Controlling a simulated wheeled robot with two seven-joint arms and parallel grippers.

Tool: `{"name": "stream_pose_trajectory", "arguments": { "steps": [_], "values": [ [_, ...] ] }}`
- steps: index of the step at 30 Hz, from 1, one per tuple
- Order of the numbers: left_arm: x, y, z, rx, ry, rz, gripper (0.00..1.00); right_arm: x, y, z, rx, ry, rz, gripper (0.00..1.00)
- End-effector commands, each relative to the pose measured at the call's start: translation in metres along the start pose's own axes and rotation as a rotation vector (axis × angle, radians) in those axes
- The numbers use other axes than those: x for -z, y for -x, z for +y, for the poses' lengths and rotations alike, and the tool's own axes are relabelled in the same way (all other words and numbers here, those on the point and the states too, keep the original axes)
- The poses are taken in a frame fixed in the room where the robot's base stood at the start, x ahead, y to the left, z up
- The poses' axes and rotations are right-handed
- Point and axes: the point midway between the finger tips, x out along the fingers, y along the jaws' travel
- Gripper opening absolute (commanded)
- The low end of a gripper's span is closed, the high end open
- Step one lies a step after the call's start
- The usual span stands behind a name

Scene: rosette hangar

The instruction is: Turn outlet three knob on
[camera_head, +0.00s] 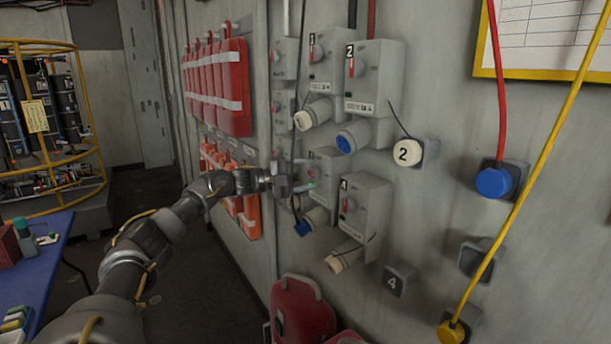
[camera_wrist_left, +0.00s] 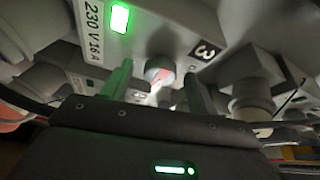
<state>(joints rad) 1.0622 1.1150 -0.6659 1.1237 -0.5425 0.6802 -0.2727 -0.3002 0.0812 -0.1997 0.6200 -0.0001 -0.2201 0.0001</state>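The outlet three box (camera_head: 325,163) is a grey unit on the wall, lower left in the group of outlets. In the left wrist view its label "3" (camera_wrist_left: 204,50) shows beside a lit green indicator (camera_wrist_left: 119,18). Its round knob (camera_wrist_left: 159,76), pale with a red part, lies between my left gripper's two fingers. My left gripper (camera_head: 303,175) is at the front of this box. Its fingers stand apart, with visible gaps on both sides of the knob. The knob's exact angle is hard to tell. My right gripper is not in view.
Outlet two (camera_head: 375,75) is above and outlet four (camera_head: 365,215) is right of outlet three. Red bags (camera_head: 219,85) hang on the wall to the left. A blue table (camera_head: 35,265) stands at the lower left.

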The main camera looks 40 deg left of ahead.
Motion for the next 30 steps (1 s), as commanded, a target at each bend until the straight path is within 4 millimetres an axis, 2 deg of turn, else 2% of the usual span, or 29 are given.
{"name": "stream_pose_trajectory", "arguments": {
  "steps": [8, 11, 21, 25, 30],
  "values": [
    [-0.001, 0.005, 0.002, 0.0, 0.0, -0.002, 0.59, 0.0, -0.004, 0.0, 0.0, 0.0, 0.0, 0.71],
    [-0.002, 0.018, 0.004, -0.001, -0.001, -0.004, 0.59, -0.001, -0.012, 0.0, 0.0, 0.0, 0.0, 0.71],
    [-0.001, 0.083, 0.005, -0.001, -0.001, -0.001, 0.59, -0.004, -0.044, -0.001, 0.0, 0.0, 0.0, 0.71],
    [-0.001, 0.099, 0.003, -0.001, 0.0, -0.001, 0.59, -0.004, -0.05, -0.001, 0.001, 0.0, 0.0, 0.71],
    [-0.001, 0.108, 0.001, 0.0, 0.001, -0.001, 0.59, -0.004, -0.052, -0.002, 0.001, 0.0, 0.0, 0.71]
  ]
}}
